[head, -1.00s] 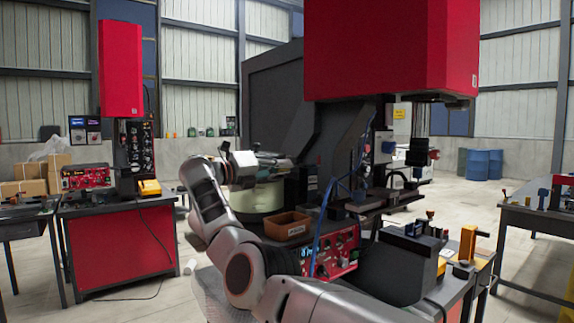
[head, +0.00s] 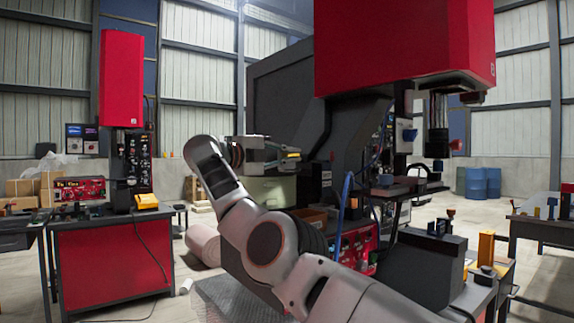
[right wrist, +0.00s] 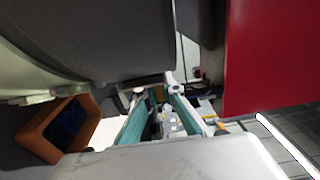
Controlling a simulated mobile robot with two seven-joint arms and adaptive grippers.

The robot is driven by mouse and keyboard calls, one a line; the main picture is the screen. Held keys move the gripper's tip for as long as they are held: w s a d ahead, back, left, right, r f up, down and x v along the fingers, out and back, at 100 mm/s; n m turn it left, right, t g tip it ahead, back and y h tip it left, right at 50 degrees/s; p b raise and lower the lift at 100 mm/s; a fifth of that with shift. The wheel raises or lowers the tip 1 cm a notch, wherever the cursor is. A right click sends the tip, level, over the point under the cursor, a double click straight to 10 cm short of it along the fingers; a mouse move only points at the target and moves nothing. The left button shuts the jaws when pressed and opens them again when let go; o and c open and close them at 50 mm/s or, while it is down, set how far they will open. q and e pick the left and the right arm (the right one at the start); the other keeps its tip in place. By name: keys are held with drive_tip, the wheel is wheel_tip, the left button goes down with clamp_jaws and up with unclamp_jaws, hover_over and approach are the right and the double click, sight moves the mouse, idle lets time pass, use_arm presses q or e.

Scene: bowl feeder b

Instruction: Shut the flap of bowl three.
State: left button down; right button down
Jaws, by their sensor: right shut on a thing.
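A pale green bowl (head: 266,190) stands behind my right arm in the head view, partly hidden by the arm and gripper. Its pale wall also shows at the left of the right wrist view (right wrist: 25,75). A dark grey curved panel (right wrist: 100,35), apparently the flap, fills the upper left of that view. My right gripper (head: 292,157) is level over the bowl's top, pointing right. Its teal-padded fingers (right wrist: 156,88) reach the panel's lower edge and are shut on a part there; the exact grip is hard to see. No bowl number is readable. My left gripper is not in view.
An orange bin (head: 312,215) sits just in front of the bowl; it also shows in the wrist view (right wrist: 60,130). A big red-headed machine (head: 405,40) stands close on the right. A red control box (head: 358,248) and blue hose are near my arm. A red bench (head: 115,250) stands left.

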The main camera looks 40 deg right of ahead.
idle(0.5)
drive_tip(key=c, duration=2.4)
unclamp_jaws()
drive_tip(key=shift+w, duration=0.1)
drive_tip(key=shift+c, duration=0.2)
